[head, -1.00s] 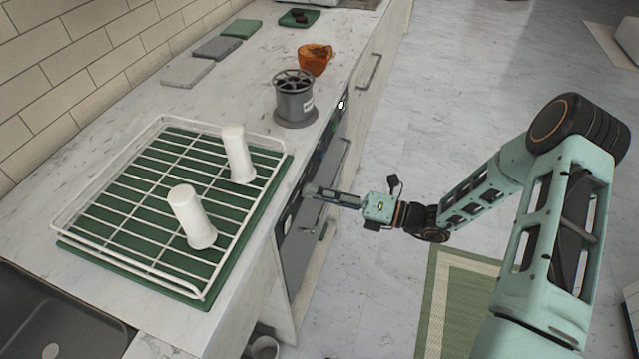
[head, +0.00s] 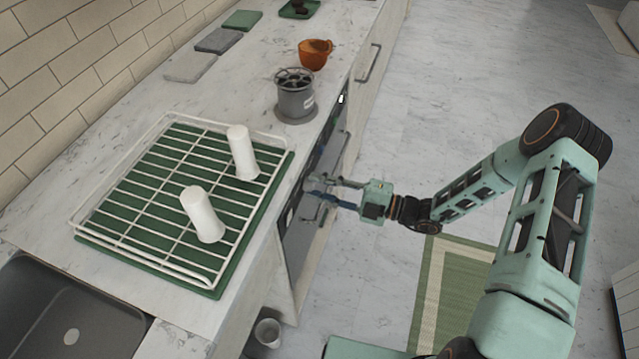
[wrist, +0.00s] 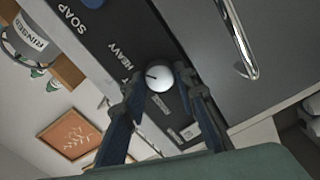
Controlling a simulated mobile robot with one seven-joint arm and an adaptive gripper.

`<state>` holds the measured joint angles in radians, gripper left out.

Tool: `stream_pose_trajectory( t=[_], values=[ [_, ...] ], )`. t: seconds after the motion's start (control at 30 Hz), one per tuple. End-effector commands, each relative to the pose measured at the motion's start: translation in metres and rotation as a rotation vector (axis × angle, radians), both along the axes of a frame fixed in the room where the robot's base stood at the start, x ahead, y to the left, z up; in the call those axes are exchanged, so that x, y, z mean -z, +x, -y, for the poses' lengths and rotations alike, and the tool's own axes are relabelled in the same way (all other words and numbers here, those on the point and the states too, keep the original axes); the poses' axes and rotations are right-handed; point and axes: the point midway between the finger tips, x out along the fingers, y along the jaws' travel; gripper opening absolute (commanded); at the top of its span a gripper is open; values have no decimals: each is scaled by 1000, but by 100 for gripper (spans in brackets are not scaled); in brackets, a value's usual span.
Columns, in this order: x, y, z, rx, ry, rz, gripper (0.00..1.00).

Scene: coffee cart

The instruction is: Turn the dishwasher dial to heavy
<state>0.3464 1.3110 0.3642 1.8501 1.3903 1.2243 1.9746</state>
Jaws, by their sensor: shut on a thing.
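The dishwasher dial (wrist: 158,77) is a round white knob on the dark front panel (wrist: 180,30) in the wrist view. My gripper (wrist: 160,88) has one blue finger on each side of it and is shut on it. The dial's dark mark points left in the picture, a little below the printed word HEAVY (wrist: 126,52). Another label beside it is partly hidden by my left finger. In the head view my gripper (head: 320,190) reaches the dishwasher front (head: 298,240) under the counter; the dial cannot be made out there.
A bar handle (wrist: 240,40) stands out near the dial. Above the dishwasher, the counter holds a white wire rack (head: 160,262) with two white cups, a grey rinser (head: 295,102) and an orange cup (head: 313,60).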

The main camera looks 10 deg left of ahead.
Motion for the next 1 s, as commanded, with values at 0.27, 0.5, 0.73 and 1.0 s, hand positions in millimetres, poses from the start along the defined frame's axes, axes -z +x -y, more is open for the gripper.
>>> stream_pose_trajectory(
  t=[0.27,0.5,0.73,1.0],
  values=[
    [1,-1,1,-1,6,-106,2],
    [1,-1,1,-1,8,-132,3],
    [1,-1,1,-1,9,-133,3],
    [1,0,0,0,9,-132,44]
  ],
)
